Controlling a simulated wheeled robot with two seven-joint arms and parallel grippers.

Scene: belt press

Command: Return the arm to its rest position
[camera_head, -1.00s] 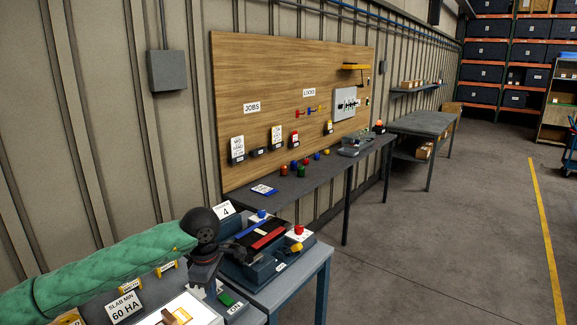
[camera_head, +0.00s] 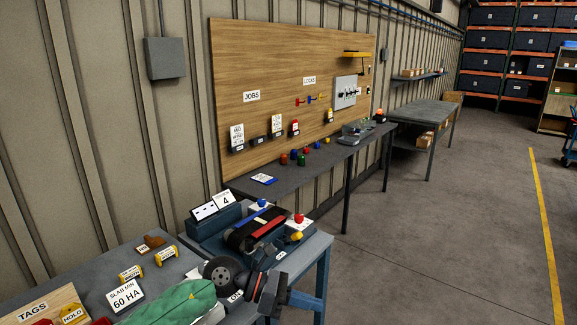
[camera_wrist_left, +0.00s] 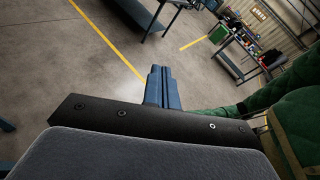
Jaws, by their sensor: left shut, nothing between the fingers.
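My left arm, in its green quilted sleeve (camera_head: 178,304), comes in along the bottom of the head view. My left gripper (camera_head: 312,300) is beyond the front of the belt press bench, over the floor side. Its blue fingers point to the right and are together. In the left wrist view the fingers (camera_wrist_left: 161,86) are also together, with nothing between them and grey floor beyond. My right arm and gripper are not in view.
The belt press (camera_head: 255,232) stands on a blue bench behind my wrist, with red and yellow knobs. A slab sign (camera_head: 125,294) and tag board (camera_head: 45,308) are at lower left. The long dark table (camera_head: 300,168) runs along the wall. The floor (camera_head: 420,230) at right is clear.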

